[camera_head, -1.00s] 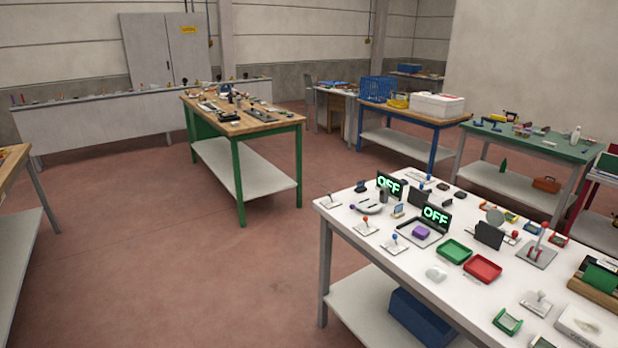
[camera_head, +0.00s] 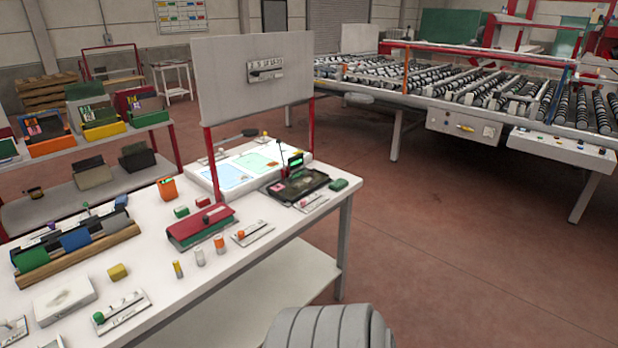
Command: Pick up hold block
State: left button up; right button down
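Several small blocks lie on the white table (camera_head: 228,268), and I cannot tell which one is the hold block. A yellow block (camera_head: 118,272) sits near the table's front left. A small green block (camera_head: 181,211) and a small red block (camera_head: 203,202) lie behind the red and green case (camera_head: 201,228). An orange block (camera_head: 167,188) stands near the back edge. A green rounded piece (camera_head: 339,184) lies at the right end. Neither of my grippers is in view.
A rack of coloured folders (camera_head: 75,243) and a white box (camera_head: 64,298) occupy the table's left. Small cylinders (camera_head: 199,257) stand along the front. An upright grey panel (camera_head: 256,80) rises at the back. A roller conveyor (camera_head: 480,85) stands beyond open red floor (camera_head: 450,240).

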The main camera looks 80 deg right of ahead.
aim_at(203, 201)
jog(key=z, duration=2.25)
